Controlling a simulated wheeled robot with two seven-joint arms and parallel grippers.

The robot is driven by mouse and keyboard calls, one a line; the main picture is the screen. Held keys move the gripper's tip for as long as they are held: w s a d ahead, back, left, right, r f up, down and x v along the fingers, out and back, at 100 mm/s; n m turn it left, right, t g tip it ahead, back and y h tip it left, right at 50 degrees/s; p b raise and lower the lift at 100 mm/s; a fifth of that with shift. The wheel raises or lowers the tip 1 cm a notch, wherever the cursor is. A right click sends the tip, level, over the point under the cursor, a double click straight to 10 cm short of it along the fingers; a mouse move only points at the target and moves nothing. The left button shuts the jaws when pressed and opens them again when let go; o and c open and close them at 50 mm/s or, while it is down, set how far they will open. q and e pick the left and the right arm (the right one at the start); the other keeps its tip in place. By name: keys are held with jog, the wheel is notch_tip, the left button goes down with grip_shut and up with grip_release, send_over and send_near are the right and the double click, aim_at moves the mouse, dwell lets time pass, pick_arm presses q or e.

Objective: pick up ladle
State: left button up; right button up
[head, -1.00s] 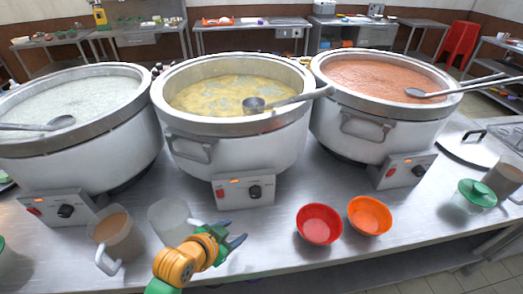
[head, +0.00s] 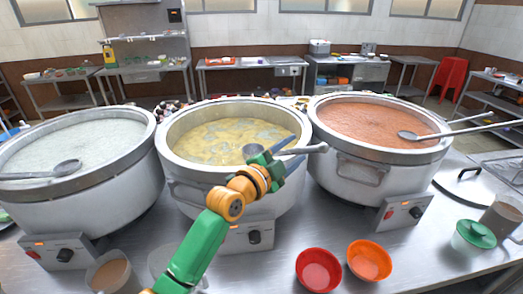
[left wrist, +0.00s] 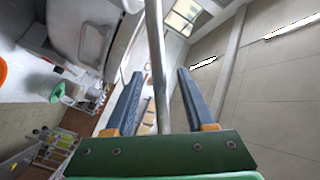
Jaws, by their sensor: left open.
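The middle pot (head: 180,178) holds yellowish congee, and a metal ladle (head: 316,148) rests in it with its handle over the right rim. My left gripper (head: 300,146) is open at that handle, reaching over the front of the pot. In the left wrist view, the ladle handle (left wrist: 155,35) runs between the two spread fingers of the left gripper (left wrist: 158,75), with gaps visible beside it. Other ladles lie in the left pot (head: 66,168) and the right pot (head: 407,135). My right gripper is not in view.
A red bowl (head: 318,270) and an orange bowl (head: 369,261) stand at the counter's front. A green-lidded container (head: 474,236) and a pot lid (head: 463,182) are at the right. A cup of brown liquid (head: 108,272) stands at the front left.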

pick_arm(q)
jog(key=shift+a, duration=0.1)
grip_shut()
dwell(1.3)
